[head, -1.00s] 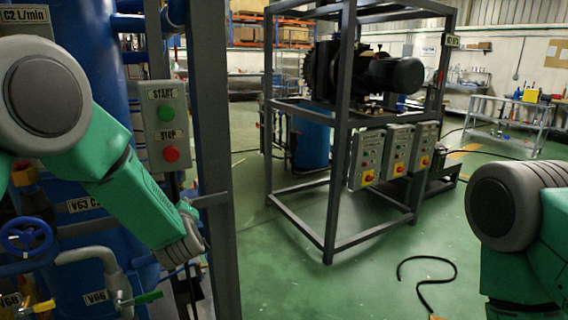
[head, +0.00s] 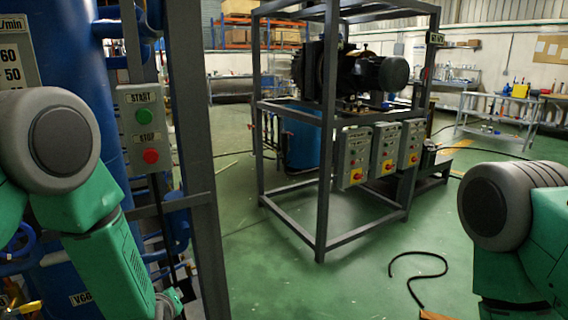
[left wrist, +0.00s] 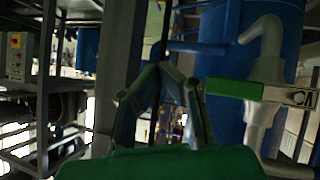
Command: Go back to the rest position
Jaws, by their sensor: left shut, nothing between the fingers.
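My left gripper (left wrist: 164,72) shows in the left wrist view, its fingers converging at the tips with nothing between them. A green-handled valve (left wrist: 235,88) on a pale pipe is just right of it; I cannot tell how far apart they are. In the head view my left arm (head: 105,235) hangs down at the left edge, in front of the blue column, and its gripper is out of frame. My right arm (head: 510,230) shows only at the right edge, with its gripper out of frame.
A START/STOP box (head: 147,130) is mounted beside the blue column (head: 75,50), next to a grey post (head: 192,130). A pump frame (head: 323,150) with several switch boxes stands ahead. A black hose (head: 413,272) lies on the open green floor (head: 350,235).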

